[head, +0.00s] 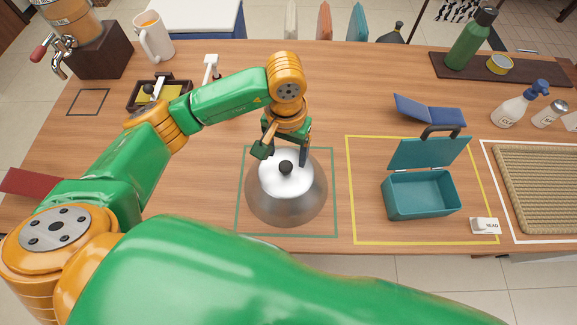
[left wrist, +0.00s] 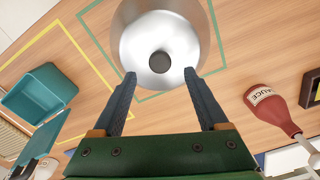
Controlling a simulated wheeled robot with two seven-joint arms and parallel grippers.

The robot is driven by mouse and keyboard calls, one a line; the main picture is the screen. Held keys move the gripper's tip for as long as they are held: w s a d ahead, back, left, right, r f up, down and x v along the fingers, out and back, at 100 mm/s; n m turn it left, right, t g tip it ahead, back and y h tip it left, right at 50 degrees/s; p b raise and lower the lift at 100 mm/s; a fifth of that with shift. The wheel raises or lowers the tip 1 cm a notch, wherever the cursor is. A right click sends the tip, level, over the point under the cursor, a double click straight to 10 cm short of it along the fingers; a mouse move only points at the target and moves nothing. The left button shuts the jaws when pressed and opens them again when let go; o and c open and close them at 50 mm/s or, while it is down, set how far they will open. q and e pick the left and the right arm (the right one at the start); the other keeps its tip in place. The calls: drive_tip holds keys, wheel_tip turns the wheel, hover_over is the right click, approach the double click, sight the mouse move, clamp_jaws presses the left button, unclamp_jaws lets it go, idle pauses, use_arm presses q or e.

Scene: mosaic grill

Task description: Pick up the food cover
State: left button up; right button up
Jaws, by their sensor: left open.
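The food cover (head: 286,200) is a shiny silver dome with a black knob (head: 286,167) on top. It sits on the wooden table inside a green outlined square. My left gripper (head: 282,152) is above the far side of the cover, pointing down. In the left wrist view, the cover (left wrist: 190,30) lies ahead of the open fingers (left wrist: 160,82), and its black knob (left wrist: 159,62) shows just beyond and between the fingertips. The fingers are apart from each other with nothing held. My right gripper is not in view; a large green arm link of mine crosses the bottom of the head view.
A teal open box (head: 420,196) stands in a yellow outline to the right, with a white block (head: 485,225) beside it. A woven mat (head: 545,190) is farther right. A sauce bottle (left wrist: 272,105) shows in the left wrist view. A white mug (head: 153,38) stands at back left.

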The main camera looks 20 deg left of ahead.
sight(286, 165)
use_arm(q)
drive_tip(key=f, duration=0.1)
drive_tip(key=s+f+p, duration=0.1)
drive_tip(key=f, duration=0.1)
drive_tip(key=shift+f, duration=0.25)
drive_tip(key=shift+w+f, duration=0.2)
drive_tip(key=shift+w, duration=0.15)
clamp_jaws()
drive_tip(key=shift+r, duration=0.1)
idle(0.7)
